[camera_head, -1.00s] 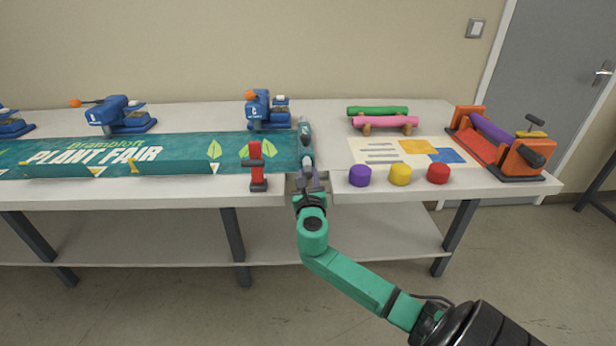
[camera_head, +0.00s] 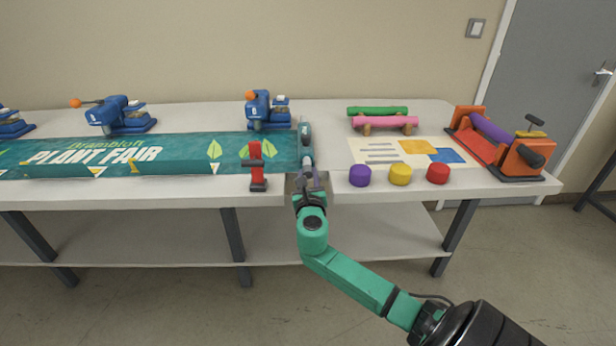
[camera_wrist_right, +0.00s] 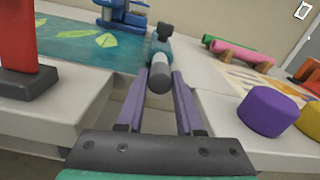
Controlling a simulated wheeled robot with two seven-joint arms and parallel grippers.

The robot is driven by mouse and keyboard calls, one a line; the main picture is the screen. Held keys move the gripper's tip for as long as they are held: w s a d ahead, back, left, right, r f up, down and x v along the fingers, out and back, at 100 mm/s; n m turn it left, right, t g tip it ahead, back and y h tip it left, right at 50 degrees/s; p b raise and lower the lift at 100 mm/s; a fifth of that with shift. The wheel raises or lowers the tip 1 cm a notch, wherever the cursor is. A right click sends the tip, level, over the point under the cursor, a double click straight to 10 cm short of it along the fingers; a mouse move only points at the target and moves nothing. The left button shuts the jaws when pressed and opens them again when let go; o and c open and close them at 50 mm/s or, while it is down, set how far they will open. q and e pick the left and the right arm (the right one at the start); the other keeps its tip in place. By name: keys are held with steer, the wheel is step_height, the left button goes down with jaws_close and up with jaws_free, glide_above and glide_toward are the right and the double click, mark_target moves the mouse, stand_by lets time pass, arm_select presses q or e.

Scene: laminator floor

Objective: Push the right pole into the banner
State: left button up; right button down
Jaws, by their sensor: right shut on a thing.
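The teal banner (camera_head: 75,158) with "Plant Fair" lettering lies along the table, its right end beside my right gripper (camera_head: 308,172). The right pole (camera_head: 306,135) lies at that end, pointing away from me. In the right wrist view, its grey rounded near end (camera_wrist_right: 159,79) sits between the two purple-grey fingers of my right gripper (camera_wrist_right: 160,88), which is shut on it. How far the pole sits inside the banner is hard to tell. My left gripper is not in view.
A red clamp (camera_head: 257,165) stands at the front edge, left of my right gripper. Purple (camera_head: 360,175), yellow (camera_head: 400,174) and red (camera_head: 437,173) round pieces stand to its right. A blue device (camera_head: 262,108) stands behind the banner's end. A red-orange laminator (camera_head: 484,145) stands far right.

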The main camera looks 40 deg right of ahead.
mark_target(307, 168)
steer(key=x, duration=0.4)
steer(key=shift+b, duration=0.3)
steer(key=shift+r, duration=0.1)
steer(key=c, duration=0.8)
jaws_free()
steer(key=shift+c, duration=0.2)
steer(key=o, duration=0.3)
steer(key=shift+w+d, duration=0.1)
steer(key=p+v, duration=0.1)
steer(key=v, duration=1.3)
steer(key=shift+s+a, duration=0.2)
steer(key=shift+a, duration=0.05)
steer(key=shift+f, duration=0.2)
